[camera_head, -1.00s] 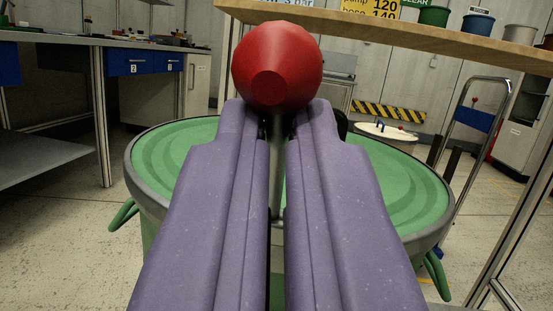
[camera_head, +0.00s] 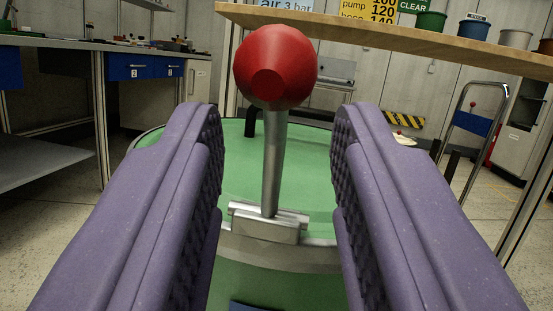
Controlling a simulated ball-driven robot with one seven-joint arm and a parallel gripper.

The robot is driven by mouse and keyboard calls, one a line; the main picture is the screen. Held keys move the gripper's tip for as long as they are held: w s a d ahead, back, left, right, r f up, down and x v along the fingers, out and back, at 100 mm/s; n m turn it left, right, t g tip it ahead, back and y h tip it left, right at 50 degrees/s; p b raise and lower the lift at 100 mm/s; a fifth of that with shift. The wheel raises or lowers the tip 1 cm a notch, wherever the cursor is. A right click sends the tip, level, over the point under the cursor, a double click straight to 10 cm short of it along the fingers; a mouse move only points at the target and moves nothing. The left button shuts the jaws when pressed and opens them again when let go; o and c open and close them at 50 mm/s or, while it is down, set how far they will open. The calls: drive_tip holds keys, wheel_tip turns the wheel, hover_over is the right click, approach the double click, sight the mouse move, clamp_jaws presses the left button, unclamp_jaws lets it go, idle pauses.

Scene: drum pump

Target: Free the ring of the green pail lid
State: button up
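The green pail lid (camera_head: 295,175) lies on the green pail (camera_head: 270,285), with a grey ring (camera_head: 285,254) around its edge. A metal bracket (camera_head: 268,224) sits on the ring at the near side. A grey lever (camera_head: 272,165) stands upright from it and ends in a red knob (camera_head: 275,66). My gripper (camera_head: 277,130) is open, its purple fingers apart on either side of the lever. Neither finger touches the lever or knob. The fingers hide the left and right parts of the rim.
A wooden shelf edge (camera_head: 400,36) with several small pails crosses the upper right. A workbench (camera_head: 75,42) with blue drawers stands at the left. A hand truck (camera_head: 474,122) stands at the right. Open floor (camera_head: 75,215) shows at left.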

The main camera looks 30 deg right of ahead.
drive_tip(key=p+v, duration=0.2)
drive_tip(key=v, duration=0.5)
drive_tip(key=shift+a, duration=0.1)
